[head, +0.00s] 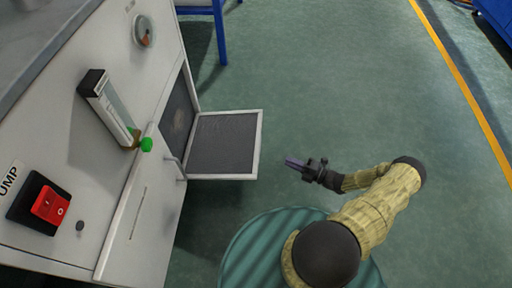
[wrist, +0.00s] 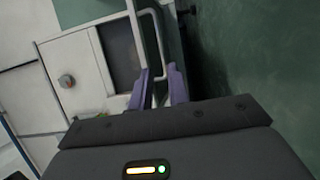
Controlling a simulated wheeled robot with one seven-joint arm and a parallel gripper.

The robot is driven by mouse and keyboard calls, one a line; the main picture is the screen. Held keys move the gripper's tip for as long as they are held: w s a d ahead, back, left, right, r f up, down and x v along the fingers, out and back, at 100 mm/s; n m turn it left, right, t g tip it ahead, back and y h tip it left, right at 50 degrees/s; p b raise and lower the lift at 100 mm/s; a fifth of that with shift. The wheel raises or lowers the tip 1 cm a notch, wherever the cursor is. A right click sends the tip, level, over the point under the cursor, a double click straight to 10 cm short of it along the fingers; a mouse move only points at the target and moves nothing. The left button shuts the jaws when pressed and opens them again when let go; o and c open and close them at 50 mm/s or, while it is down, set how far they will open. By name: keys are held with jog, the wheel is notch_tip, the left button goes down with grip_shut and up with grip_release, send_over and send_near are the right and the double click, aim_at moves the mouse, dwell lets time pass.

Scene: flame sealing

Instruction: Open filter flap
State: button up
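The filter flap (head: 225,145) is a grey mesh panel in a white frame. In the head view it stands swung out from the white cabinet, with the dark opening (head: 177,112) exposed behind it. In the wrist view the flap's white frame (wrist: 154,14) shows at a steep angle beside the dark opening (wrist: 120,48). My gripper (head: 290,162) is to the right of the flap's free edge, apart from it in the head view. In the wrist view its two purple fingers (wrist: 160,88) are parted, with nothing seen held between them.
The cabinet front (head: 125,215) carries a red switch (head: 50,206), a tilted gauge tube (head: 112,108) with a green knob (head: 146,144), and a round dial (head: 143,30). A blue stand (head: 220,32) is at the back. Green floor (head: 345,85) to the right is clear.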

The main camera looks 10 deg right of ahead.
aim_at(255, 147)
jog(key=b+x, duration=0.6)
jog(key=x, duration=1)
jog(key=shift+w+a, duration=0.1)
jog(key=shift+w, duration=0.2)
grip_shut()
